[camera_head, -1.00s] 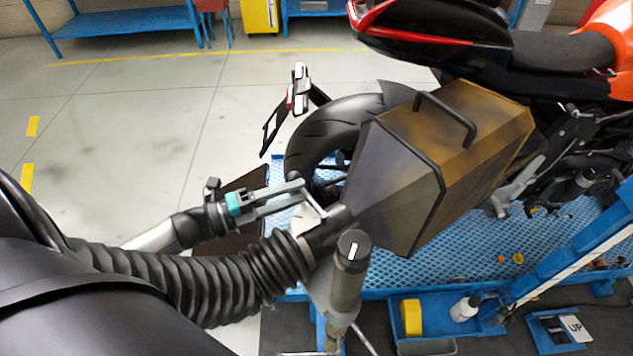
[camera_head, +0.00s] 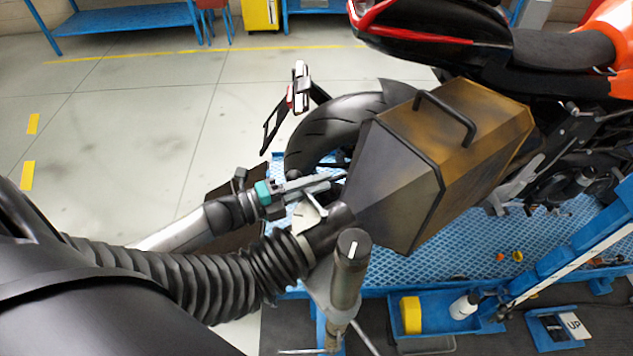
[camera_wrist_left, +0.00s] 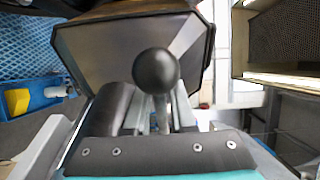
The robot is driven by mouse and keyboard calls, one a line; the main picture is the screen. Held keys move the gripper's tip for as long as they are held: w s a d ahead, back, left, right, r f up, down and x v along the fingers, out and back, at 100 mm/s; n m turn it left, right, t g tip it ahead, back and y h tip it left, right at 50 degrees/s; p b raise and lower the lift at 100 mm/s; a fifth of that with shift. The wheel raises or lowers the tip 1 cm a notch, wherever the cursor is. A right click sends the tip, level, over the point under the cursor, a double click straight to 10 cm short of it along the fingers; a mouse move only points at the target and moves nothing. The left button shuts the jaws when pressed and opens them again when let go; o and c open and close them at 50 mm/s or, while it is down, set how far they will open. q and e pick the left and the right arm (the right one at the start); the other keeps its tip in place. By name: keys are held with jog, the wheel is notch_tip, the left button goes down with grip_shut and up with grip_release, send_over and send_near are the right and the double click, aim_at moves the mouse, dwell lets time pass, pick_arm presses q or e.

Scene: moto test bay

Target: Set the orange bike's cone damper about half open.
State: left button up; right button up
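The cone (camera_head: 405,190) is a large brown-and-grey faceted hood behind the orange bike (camera_head: 605,50). Its narrow end meets a black collar (camera_head: 332,230) and a ribbed hose. My left gripper (camera_head: 330,183) is beside that collar, above a pale metal plate (camera_head: 308,216). In the left wrist view, a black ball knob (camera_wrist_left: 156,70) on a pale stem (camera_wrist_left: 162,108) lies in line with my left gripper (camera_wrist_left: 163,120), with a finger showing on each side of the stem. I cannot tell whether the fingers touch it. My right gripper is not in view.
A grey post with a black, white-marked cap (camera_head: 350,262) stands close to the collar. The ribbed hose (camera_head: 190,280) runs below my left arm. The bike's rear tyre (camera_head: 330,125) is behind the cone. A blue tray (camera_head: 435,325) lies lower right. Open floor (camera_head: 140,120) is at left.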

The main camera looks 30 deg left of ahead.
pick_arm(q)
grip_shut()
dwell(1.0)
